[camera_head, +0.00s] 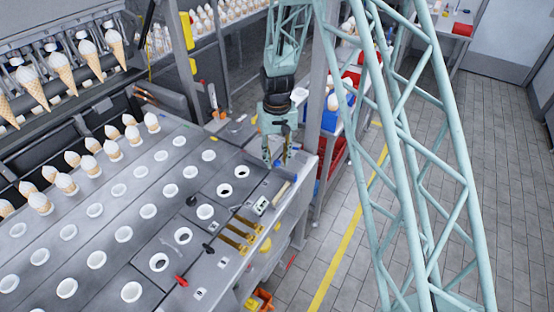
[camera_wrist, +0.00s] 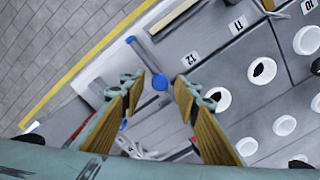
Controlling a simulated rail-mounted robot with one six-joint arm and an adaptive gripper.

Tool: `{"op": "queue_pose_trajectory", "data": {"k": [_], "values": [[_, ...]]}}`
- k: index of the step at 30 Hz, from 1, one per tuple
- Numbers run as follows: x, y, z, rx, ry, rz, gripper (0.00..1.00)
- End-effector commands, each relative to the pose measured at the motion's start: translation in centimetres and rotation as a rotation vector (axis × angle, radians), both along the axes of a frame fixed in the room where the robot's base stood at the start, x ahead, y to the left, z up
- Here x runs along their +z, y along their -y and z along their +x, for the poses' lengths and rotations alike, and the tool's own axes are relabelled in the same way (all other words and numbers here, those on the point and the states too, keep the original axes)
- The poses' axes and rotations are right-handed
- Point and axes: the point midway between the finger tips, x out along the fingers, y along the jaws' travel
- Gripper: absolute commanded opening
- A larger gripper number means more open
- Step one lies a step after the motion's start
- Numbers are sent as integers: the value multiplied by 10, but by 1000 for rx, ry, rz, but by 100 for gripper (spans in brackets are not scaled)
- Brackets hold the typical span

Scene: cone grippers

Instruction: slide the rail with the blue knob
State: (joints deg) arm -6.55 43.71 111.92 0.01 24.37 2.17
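The blue knob (camera_wrist: 160,82) shows in the wrist view between the tips of my gripper (camera_wrist: 158,86). A grey bar (camera_wrist: 146,56) runs from it up to a blue end (camera_wrist: 131,40). The two yellow-lined fingers are spread, one on each side of the knob, with visible gaps, so my gripper is open. I cannot tell the exact height of the tips over the knob. In the head view my gripper (camera_head: 277,161) points down at the far right corner of the grey machine table (camera_head: 228,268).
White-rimmed holes (camera_head: 205,212) cover the table. Brass cylinders (camera_head: 240,228), a red-handled lever (camera_head: 182,281) and a black knob (camera_head: 208,248) lie along its right edge. Cones (camera_head: 112,150) stand at left. A shelf with red bins (camera_head: 330,160) is close behind my gripper. Floor is clear at right.

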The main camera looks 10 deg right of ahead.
Motion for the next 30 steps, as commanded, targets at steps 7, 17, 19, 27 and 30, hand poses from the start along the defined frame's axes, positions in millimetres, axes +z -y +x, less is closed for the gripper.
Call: {"op": "queue_pose_trajectory", "data": {"k": [7, 17, 19, 27, 30], "values": [[0, 0, 0, 0, 0, 0, 14], [0, 2, 2, 0, 1, 0, 0], [0, 5, 7, -1, 1, 0, 0], [-1, 28, 33, -1, 1, 0, 0], [-1, 32, 37, 0, 1, 0, 0]]}}
